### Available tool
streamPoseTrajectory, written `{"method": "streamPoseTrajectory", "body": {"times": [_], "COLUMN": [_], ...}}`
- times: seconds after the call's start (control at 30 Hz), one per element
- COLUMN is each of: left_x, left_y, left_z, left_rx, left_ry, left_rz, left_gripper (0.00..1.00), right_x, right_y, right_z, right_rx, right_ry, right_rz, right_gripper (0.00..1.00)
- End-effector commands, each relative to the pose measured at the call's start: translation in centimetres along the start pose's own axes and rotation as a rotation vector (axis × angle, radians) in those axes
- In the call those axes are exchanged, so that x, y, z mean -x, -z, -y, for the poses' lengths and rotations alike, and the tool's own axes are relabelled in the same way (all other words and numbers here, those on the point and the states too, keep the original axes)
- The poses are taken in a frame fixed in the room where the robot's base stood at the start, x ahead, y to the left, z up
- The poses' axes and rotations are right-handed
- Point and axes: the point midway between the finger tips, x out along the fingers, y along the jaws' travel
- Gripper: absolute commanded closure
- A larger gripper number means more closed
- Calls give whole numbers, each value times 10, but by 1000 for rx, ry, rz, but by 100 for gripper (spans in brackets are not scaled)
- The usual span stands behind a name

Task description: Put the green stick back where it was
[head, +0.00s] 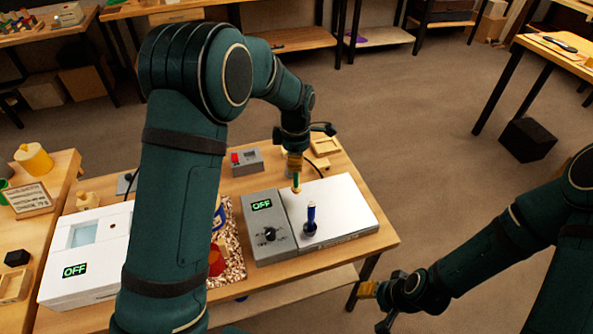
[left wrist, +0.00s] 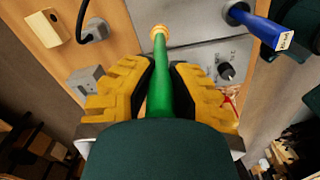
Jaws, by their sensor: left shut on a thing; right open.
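The green stick (left wrist: 160,90) has a pale tan tip and is clasped between the yellow fingers of my left gripper (left wrist: 160,92). In the head view the green stick (head: 297,181) hangs nearly upright below my left gripper (head: 296,164), over the white-topped box (head: 348,200). I cannot tell whether its tip touches anything. A blue stick (head: 311,213) stands upright in a dark round base on that box; it also shows in the left wrist view (left wrist: 262,27). My right gripper (head: 372,296) is open and empty, off the table's front right.
A grey unit (head: 262,228) with a green OFF display and dark knob adjoins the white-topped box. A white device (head: 85,255) also reads OFF. A grey box with a red switch (head: 246,161) and a wooden tray (head: 325,146) lie at the back. My left arm hides the table's middle.

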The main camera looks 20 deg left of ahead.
Motion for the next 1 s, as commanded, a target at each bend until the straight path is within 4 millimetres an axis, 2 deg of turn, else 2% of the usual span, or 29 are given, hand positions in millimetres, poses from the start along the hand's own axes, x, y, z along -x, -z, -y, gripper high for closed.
{"method": "streamPoseTrajectory", "body": {"times": [0.1,0.2,0.57,0.6,0.67,1.0], "left_x": [-22,-32,-35,-35,-35,-32], "left_y": [1,0,0,0,0,0], "left_z": [1,0,0,0,0,0], "left_rx": [0,0,0,0,0,0], "left_ry": [3,2,1,1,1,1], "left_rz": [-2,-1,0,0,0,0], "left_gripper": [100,100,100,81,60,59], "right_x": [-3,-4,-5,-5,-5,-4], "right_y": [-1,-2,-2,-3,-2,-2], "right_z": [-1,-2,-2,-2,-2,-2], "right_rx": [1,1,1,1,1,1], "right_ry": [0,0,0,0,0,0], "right_rz": [3,4,5,5,5,4], "right_gripper": [53,53,53,53,53,53]}}
